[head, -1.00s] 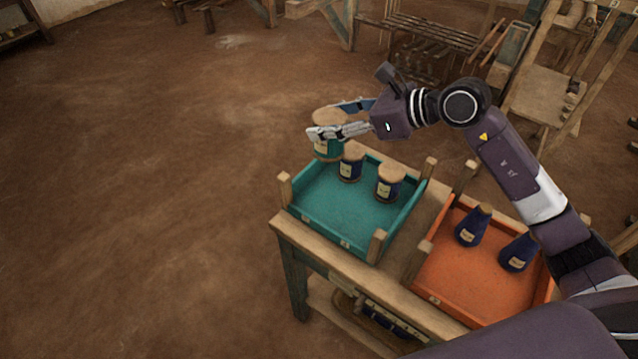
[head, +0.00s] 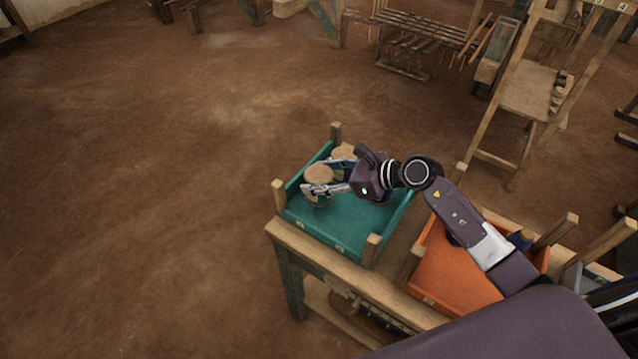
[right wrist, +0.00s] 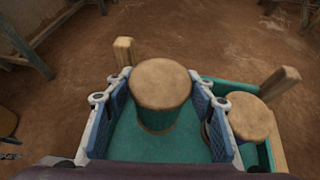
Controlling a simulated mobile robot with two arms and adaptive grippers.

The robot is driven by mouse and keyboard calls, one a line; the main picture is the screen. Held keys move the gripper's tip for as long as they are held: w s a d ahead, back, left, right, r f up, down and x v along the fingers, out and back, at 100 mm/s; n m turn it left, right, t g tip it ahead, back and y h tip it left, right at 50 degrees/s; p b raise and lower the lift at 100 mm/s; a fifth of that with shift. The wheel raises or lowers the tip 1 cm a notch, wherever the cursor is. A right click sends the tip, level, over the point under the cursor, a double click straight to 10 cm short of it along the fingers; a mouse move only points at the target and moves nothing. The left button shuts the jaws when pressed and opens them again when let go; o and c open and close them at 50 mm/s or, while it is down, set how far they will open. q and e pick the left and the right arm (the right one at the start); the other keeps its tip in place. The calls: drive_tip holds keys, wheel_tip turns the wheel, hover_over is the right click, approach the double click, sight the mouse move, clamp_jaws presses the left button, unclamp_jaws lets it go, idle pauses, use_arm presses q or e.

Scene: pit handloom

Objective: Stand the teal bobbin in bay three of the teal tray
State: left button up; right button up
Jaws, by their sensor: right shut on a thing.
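The teal bobbin (right wrist: 158,119) has a round wooden top and stands upright between my right gripper's fingers. My right gripper (head: 318,187) is shut on it. In the head view the bobbin's wooden top (head: 319,173) shows inside the left part of the teal tray (head: 338,228). The bobbin's lower end is close to the tray floor; I cannot tell whether it touches. Another bobbin (head: 343,153) stands behind it in the tray, mostly hidden by my gripper. A neighbouring bobbin (right wrist: 248,116) shows right of my fingers in the right wrist view. My left gripper is out of view.
Wooden posts (head: 278,194) rise at the teal tray's corners. An orange tray (head: 452,272) sits to its right on the wooden stand (head: 325,252), partly covered by my right arm. The teal tray's front floor is clear.

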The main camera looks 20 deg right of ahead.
wheel_tip(320, 180, down, 3)
drive_tip(key=shift+w+r, duration=0.1)
drive_tip(key=shift+f, duration=0.45)
drive_tip(key=o, duration=1.2)
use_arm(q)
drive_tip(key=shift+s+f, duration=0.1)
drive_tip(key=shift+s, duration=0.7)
use_arm(e)
drive_tip(key=shift+o, duration=0.2)
